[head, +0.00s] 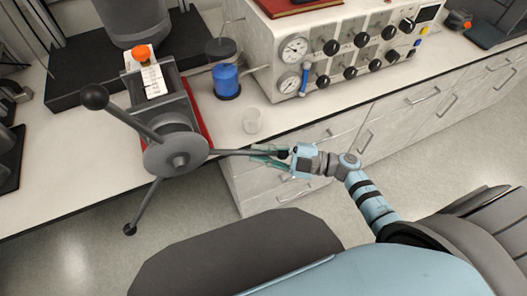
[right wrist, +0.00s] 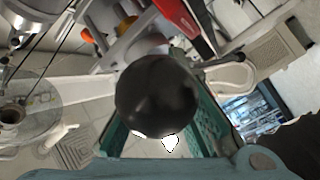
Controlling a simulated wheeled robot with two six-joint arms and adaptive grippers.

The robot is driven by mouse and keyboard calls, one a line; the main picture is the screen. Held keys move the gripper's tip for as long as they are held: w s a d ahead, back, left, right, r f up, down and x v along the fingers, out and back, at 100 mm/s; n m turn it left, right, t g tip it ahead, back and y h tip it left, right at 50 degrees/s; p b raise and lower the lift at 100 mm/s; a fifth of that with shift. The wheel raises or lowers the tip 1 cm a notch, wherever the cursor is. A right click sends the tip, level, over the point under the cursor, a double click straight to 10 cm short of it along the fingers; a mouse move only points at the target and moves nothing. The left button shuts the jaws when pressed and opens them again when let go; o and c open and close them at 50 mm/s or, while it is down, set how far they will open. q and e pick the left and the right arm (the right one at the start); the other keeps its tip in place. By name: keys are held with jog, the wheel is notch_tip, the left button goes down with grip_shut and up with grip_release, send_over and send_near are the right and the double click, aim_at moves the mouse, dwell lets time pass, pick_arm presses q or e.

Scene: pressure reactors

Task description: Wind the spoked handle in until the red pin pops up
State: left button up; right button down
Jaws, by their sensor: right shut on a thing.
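The spoked handle (head: 178,153) has a round grey hub on the front of a grey block and spokes ending in black balls. One spoke points up-left, one down-left and one right. My right gripper (head: 270,156) is shut on the right spoke's black ball, which fills the middle of the right wrist view (right wrist: 157,95) between the teal fingers. An orange-red cap (head: 141,53) sits on top of the block above a white tag; I cannot tell whether it is the red pin or how high it stands. My left gripper is not in view.
A red strip (head: 199,110) runs along the block. The counter's front edge lies below the handle.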

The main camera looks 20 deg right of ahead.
jog(key=shift+m+t+y, duration=0.7)
jog(key=shift+m, duration=0.2)
jog(key=f+b, duration=0.1)
jog(key=a+f+b, duration=0.1)
jog(key=f+b, duration=0.1)
jog(key=a+f+b, duration=0.1)
jog(key=b, duration=0.1)
jog(key=shift+s+a+f, duration=0.1)
jog(key=shift+f, duration=0.25)
jog(key=c, duration=1.6)
grip_release()
jog(key=v, duration=1.2)
